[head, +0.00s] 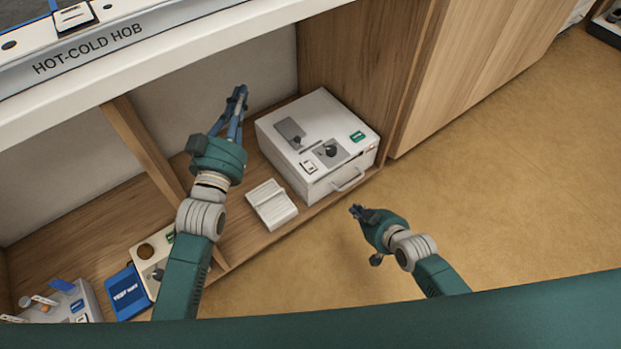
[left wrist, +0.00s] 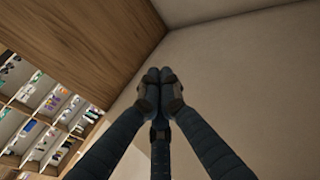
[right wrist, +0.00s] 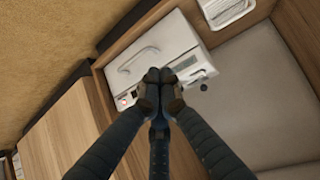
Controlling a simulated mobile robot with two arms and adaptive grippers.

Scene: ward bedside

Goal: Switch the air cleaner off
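A white box-shaped device (head: 318,140) stands in the low wooden bay. It has a front handle, a green label, and a grey panel with a dark knob on top; I cannot read a name that marks it as the air cleaner. In the right wrist view the white device (right wrist: 140,62) shows its handle and a small red mark near its edge. My left gripper (head: 240,92) is shut and empty, left of the device at the back of the bay. My right gripper (head: 356,211) is shut and empty, in front of the device, apart from it. Its fingertips hide part of the device in the right wrist view.
A small white ribbed tray (head: 271,204) lies left of the device. A wooden divider (head: 145,150) separates the left bay, which holds a blue box (head: 127,292) and other apparatus. The hob counter (head: 110,60) overhangs the bays. The floor (head: 500,190) at right is clear.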

